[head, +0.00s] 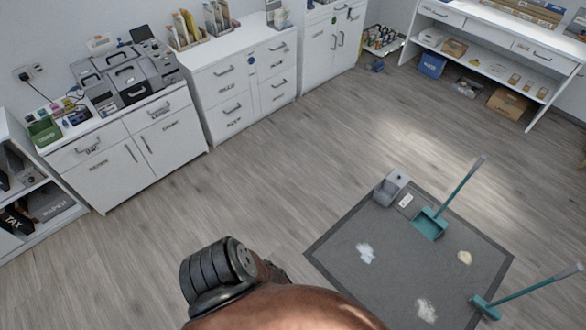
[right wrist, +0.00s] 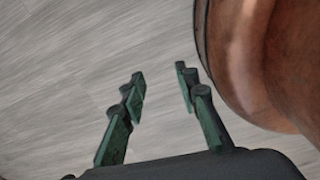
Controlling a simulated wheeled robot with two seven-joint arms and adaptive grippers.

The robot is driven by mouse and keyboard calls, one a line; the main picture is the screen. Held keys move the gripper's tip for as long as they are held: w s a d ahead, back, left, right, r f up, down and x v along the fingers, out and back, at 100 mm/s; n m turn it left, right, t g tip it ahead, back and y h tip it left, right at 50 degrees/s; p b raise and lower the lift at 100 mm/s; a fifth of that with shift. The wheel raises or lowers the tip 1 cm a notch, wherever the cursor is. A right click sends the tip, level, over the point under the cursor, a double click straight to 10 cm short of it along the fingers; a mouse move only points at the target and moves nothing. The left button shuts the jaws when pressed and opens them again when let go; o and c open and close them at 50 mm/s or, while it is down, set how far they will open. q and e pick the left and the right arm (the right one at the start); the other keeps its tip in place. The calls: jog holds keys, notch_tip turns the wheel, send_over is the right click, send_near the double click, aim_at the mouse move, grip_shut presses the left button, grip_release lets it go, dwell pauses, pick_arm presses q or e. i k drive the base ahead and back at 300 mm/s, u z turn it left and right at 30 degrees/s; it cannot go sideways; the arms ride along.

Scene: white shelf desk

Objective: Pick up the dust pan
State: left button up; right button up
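The teal dust pan (head: 428,224) stands on the dark grey mat (head: 335,247) in the head view, at its far side, with its long handle leaning up to the right. My right gripper (right wrist: 160,76) shows in the right wrist view with its green-padded fingers apart and nothing between them. Only wood floor lies beyond its fingertips, and the dust pan is not in that view. My left gripper does not show in either view.
A teal broom (head: 487,307) lies at the mat's right edge. A small grey box (head: 391,187) stands beside the dust pan. White and yellowish spills (head: 366,252) lie on the mat. White cabinets (head: 130,160) line the left and back. The floor between is clear.

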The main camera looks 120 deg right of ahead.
aim_at(427, 222)
jog(key=z, duration=5.45)
